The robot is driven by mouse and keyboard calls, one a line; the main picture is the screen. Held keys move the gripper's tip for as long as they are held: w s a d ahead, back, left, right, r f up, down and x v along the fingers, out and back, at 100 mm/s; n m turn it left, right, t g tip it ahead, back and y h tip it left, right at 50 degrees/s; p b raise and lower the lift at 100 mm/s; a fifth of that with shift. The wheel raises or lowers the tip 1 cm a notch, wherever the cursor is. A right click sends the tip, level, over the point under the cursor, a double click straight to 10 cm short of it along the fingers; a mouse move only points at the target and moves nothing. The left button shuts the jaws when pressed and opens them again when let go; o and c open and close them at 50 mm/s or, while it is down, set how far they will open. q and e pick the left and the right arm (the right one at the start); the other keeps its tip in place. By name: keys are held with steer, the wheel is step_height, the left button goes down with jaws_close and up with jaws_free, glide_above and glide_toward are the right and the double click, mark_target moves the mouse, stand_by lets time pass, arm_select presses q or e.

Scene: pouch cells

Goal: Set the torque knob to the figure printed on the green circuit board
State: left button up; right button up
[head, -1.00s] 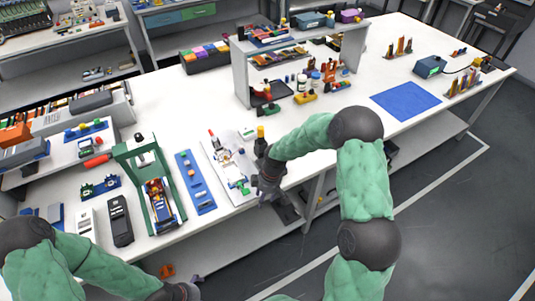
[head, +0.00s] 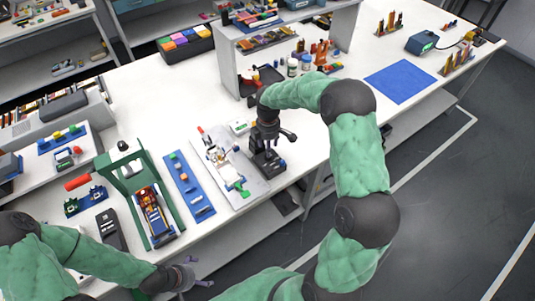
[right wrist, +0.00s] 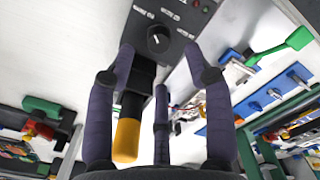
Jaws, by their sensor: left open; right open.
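The torque knob (right wrist: 158,38) is a round dark dial with a pale mark, on a dark panel (right wrist: 178,14) with small white print in the right wrist view. The dark unit (head: 268,165) stands near the table's front edge. My right gripper (right wrist: 160,68) is open above the panel, with the knob just beyond its spread fingers and nothing between them. It also shows in the head view (head: 267,130). My left gripper (head: 187,274) is open and empty in front of the table. I cannot make out the green circuit board or its figure for certain.
A yellow-ended dark tool (right wrist: 127,138) stands beside my right fingers. A pale plate with small parts (head: 242,190) and a blue strip (head: 190,185) lie left of the unit. A green frame (head: 120,180) stands further left. A blue mat (head: 400,81) lies clear at right.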

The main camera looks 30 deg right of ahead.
steer(key=shift+f+b, duration=0.45)
steer(key=shift+f, duration=2.25)
steer(key=shift+c, duration=0.3)
